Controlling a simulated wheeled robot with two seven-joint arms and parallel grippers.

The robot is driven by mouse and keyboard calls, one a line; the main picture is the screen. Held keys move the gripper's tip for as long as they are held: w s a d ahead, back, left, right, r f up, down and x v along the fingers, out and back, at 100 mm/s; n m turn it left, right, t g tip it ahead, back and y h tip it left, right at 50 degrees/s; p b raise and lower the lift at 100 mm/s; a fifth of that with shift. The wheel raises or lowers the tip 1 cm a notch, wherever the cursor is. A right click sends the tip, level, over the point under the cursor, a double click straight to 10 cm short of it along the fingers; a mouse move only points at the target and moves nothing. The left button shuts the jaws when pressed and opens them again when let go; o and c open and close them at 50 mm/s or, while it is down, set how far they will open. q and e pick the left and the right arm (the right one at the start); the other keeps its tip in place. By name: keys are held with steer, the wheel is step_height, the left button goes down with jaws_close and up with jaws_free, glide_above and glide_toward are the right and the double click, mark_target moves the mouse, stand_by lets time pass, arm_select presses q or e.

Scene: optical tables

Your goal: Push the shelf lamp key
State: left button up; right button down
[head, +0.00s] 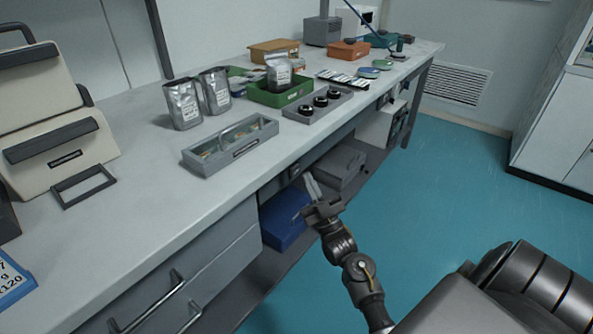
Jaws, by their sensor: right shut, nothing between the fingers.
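My right gripper (312,187) is shut and empty. It points up toward the bench's front edge, in front of the open space under the worktop. A small dark fitting (294,172) sits under the bench edge, just left of the fingertips. It may be the shelf lamp key, but it is too small to tell. A gap shows between it and the fingers in the picture; I cannot tell the depth. My left gripper is out of view.
The bench (130,215) holds a grey tray (205,168), foil pouches (182,104) and a green bin (262,96). Below are a blue bin (283,222), a grey box (340,166) and drawers with bar handles (150,305). The teal floor (450,190) at right is clear.

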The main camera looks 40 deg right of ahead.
steer(key=s, duration=0.2)
steer(key=s+d+p, duration=0.1)
steer(key=s, duration=0.1)
steer(key=shift+s+d, duration=0.15)
steer(key=shift+s, duration=0.1)
stand_by(0.3)
